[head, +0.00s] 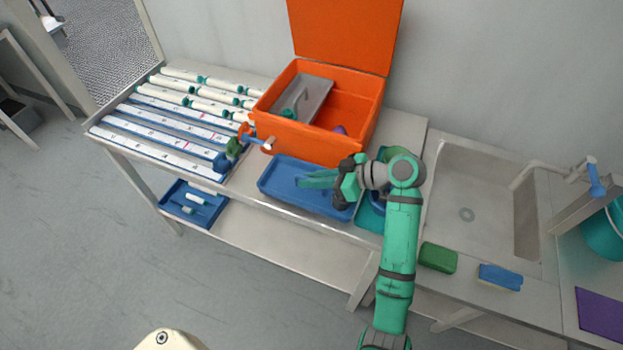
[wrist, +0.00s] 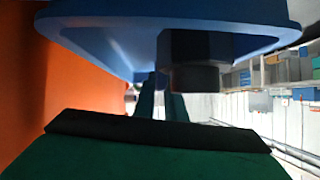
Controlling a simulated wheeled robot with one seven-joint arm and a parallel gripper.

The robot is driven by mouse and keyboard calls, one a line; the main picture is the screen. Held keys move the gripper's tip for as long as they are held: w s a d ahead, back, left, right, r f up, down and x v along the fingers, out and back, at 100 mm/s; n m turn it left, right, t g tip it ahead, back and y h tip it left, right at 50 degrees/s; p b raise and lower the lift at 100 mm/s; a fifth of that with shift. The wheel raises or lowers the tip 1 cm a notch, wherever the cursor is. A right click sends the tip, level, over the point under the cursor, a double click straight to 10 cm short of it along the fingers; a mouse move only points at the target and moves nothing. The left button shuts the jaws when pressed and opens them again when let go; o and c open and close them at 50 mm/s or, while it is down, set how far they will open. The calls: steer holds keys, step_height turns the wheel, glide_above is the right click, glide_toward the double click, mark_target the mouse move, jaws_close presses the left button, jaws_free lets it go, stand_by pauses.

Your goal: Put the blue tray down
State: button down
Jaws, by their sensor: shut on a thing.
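A blue tray (head: 281,186) is in front of the orange box, over the front part of the bench, and looks empty. My gripper (head: 318,178) reaches it from the right and is shut on it. In the wrist view the tray (wrist: 100,25) fills the top, and my green fingers (wrist: 160,103) run up to it. A dark block (wrist: 195,60) sits against the tray there; I cannot tell what it is. How far the tray is from the bench top is not clear. Another blue tray (head: 177,208), holding small white pieces, lies on the lower shelf.
The orange box (head: 304,147) stands open behind the tray, with a grey tray (head: 318,92) inside. White tubes and long white-topped strips (head: 150,140) cover the bench's left. A teal container (head: 367,217) is close by on the right, then a sink (head: 480,190) and a green sponge (head: 437,257).

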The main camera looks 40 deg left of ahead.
steer(key=shift+f, duration=0.55)
steer(key=c, duration=1.8)
jaws_free()
steer(key=shift+r, duration=0.25)
steer(key=v, duration=1.2)
steer(key=shift+s+r, duration=0.1)
steer(key=shift+r, duration=0.35)
